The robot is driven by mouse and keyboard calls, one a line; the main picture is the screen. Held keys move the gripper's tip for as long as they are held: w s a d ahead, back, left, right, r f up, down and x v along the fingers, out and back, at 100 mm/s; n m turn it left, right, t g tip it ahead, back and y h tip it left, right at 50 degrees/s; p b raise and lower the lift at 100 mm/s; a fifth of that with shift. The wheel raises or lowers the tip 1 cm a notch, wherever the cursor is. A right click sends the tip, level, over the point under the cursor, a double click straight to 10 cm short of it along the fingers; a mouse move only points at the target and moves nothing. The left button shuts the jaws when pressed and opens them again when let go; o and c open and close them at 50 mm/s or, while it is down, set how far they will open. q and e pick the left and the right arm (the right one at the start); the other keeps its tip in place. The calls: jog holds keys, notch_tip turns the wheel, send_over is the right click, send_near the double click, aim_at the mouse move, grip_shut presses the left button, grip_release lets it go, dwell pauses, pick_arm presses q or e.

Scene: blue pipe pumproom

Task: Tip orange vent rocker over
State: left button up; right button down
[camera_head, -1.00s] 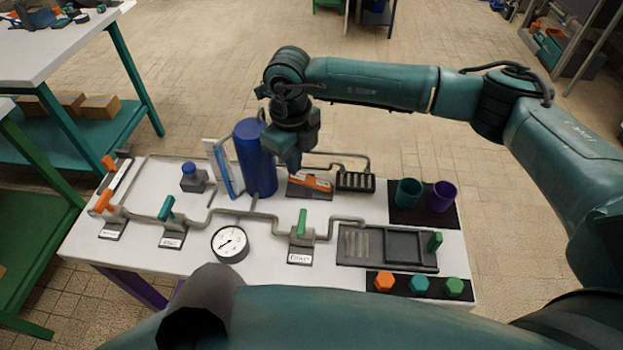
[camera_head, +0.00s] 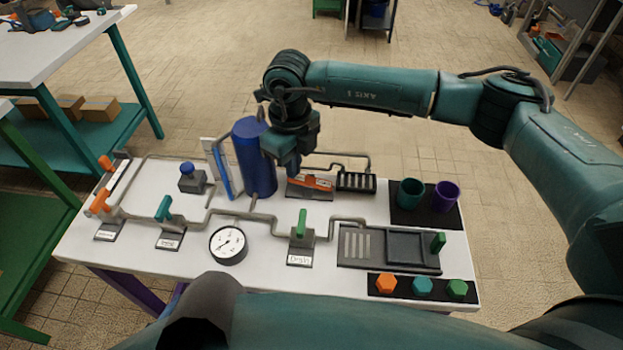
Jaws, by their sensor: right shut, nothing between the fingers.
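The orange vent rocker (camera_head: 312,182) sits on a dark base plate (camera_head: 318,196) near the back middle of the white table. Its left end is close under my right gripper. My right gripper (camera_head: 293,172) points down, shut and empty, at the left end of the rocker. I cannot tell whether the fingertips touch it. The rocker looks slightly tilted, but the gripper hides part of its left end. My left gripper does not show.
A tall blue cylinder (camera_head: 254,158) stands just left of the gripper. A black slotted block (camera_head: 356,182) is right of the rocker. Grey pipes, a green-handled valve (camera_head: 301,224) and a gauge (camera_head: 228,245) lie in front. Teal (camera_head: 410,191) and purple (camera_head: 446,196) cups stand at the right.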

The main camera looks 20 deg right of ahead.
jog(key=shift+s+d+f, duration=0.15)
jog(key=shift+s+f, duration=0.15)
jog(key=shift+f, duration=0.15)
jog(key=shift+w+r+p, duration=0.15)
jog(key=shift+r+p, duration=0.85)
jog(key=shift+r, duration=0.75)
notch_tip(320, 180, up, 5)
jog(key=p, duration=0.2)
jog(key=shift+w+r+p, duration=0.1)
jog(key=shift+r+p, duration=0.1)
jog(key=shift+p, duration=0.15)
